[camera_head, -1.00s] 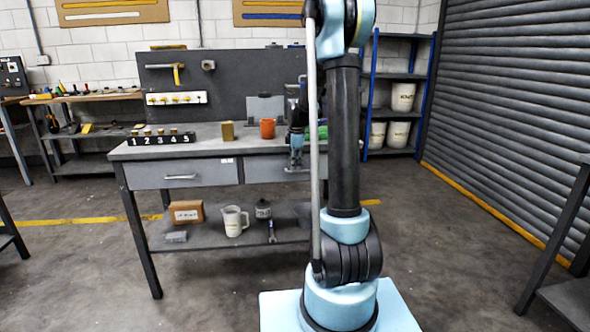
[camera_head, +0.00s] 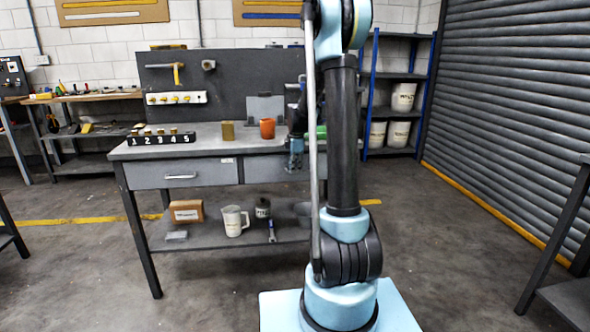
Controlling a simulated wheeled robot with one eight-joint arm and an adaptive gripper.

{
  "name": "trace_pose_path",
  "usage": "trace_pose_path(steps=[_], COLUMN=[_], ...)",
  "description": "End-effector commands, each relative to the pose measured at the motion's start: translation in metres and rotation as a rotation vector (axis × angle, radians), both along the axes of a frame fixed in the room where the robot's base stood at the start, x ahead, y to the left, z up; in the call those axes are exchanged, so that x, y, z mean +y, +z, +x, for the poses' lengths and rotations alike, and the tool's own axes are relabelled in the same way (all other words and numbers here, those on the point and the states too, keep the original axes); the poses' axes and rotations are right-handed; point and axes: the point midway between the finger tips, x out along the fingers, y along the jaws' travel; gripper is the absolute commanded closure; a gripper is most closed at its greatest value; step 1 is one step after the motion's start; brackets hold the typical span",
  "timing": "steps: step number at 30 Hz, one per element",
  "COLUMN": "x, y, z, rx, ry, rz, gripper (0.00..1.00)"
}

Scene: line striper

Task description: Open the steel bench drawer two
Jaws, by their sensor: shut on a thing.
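The steel bench (camera_head: 215,143) stands ahead with two grey drawers under its top. The left drawer (camera_head: 150,175) has a pale bar handle and is closed. The right drawer (camera_head: 262,170) looks about flush with the bench front; its right part is hidden behind my arm. My gripper (camera_head: 293,168) is in front of this right drawer, at its handle. It is shut on the handle, which its fingers mostly cover.
On the bench top are a numbered block (camera_head: 160,138), a tan block (camera_head: 228,131) and an orange cup (camera_head: 267,128). The lower shelf holds a box (camera_head: 187,211), a white jug (camera_head: 234,220) and a tin (camera_head: 262,208). Floor before the bench is clear.

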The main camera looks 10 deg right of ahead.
Motion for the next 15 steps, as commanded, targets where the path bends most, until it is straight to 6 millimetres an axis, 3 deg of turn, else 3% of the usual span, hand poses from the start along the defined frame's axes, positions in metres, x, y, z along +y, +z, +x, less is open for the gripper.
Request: trace_pose_path(steps=[8, 15], x=[0.000, 0.000], y=[0.000, 0.000], z=[-0.041, -0.099], rx=[0.002, 0.002], ry=[0.001, 0.001], rz=[0.000, 0.000], gripper=[1.00, 1.00])
